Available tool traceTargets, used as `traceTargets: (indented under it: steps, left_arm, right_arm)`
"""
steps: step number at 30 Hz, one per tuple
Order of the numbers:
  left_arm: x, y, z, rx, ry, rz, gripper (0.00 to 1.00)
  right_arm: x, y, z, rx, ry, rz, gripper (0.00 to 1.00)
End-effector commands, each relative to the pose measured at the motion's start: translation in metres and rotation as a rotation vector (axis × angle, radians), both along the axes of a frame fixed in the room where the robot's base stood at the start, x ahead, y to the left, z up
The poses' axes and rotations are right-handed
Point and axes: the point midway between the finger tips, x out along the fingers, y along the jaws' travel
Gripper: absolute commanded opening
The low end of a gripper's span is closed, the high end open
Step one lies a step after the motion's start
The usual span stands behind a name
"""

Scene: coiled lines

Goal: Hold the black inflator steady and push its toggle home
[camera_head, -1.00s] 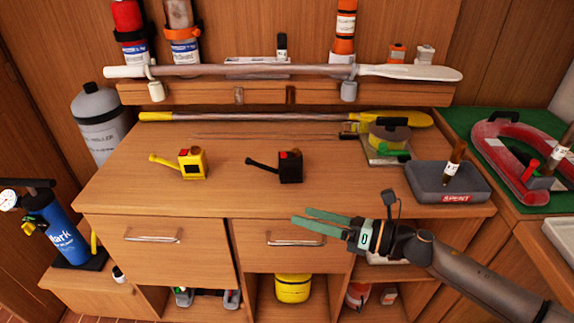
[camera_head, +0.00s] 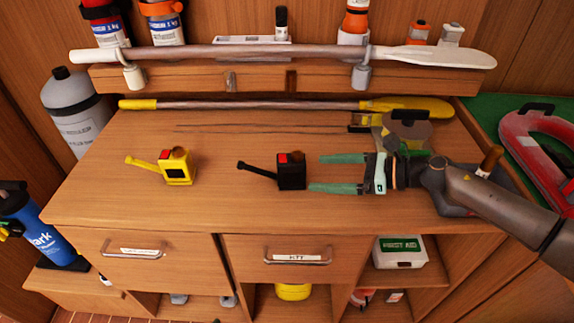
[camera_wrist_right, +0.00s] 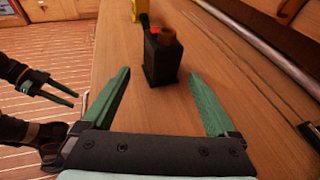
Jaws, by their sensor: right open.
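The black inflator (camera_head: 291,171) stands upright on the wooden worktop, with a thin black arm reaching out to its left. A small red part and a brown round cap show on its top; I cannot tell how far the toggle is in. My right gripper (camera_head: 316,173) is open and empty just right of the inflator, its fingers pointing at it. In the right wrist view the inflator (camera_wrist_right: 162,57) stands ahead, between the lines of the open fingers and apart from them. My left gripper (camera_wrist_right: 75,99) shows open at that view's left, away from the worktop.
A yellow inflator (camera_head: 177,168) stands to the left. A yellow-ended paddle (camera_head: 270,104) lies along the back, below a shelf with a white-bladed paddle (camera_head: 430,60). The right arm partly hides a round-topped item (camera_head: 408,129). The worktop's front is clear.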

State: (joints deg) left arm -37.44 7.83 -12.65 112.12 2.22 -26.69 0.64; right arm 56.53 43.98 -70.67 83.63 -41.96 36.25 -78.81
Motion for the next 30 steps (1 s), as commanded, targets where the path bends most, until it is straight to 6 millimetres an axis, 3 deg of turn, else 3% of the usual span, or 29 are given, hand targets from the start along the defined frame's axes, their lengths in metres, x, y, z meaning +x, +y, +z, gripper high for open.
traceTargets:
  steps: [13, 28, 30]
  left_arm:
    - [0.000, -0.006, -0.010, -0.008, 0.003, -0.011, 0.42]
    - [0.005, -0.011, -0.006, -0.013, -0.005, -0.020, 0.42]
    - [0.005, -0.010, -0.006, -0.012, -0.005, -0.020, 0.42]
  right_arm:
    - [0.017, 0.056, -0.020, 0.001, -0.001, 0.000, 0.93]
    - [0.021, 0.066, -0.021, 0.001, -0.001, -0.001, 0.93]
    - [0.020, 0.065, -0.021, 0.000, 0.001, -0.001, 0.85]
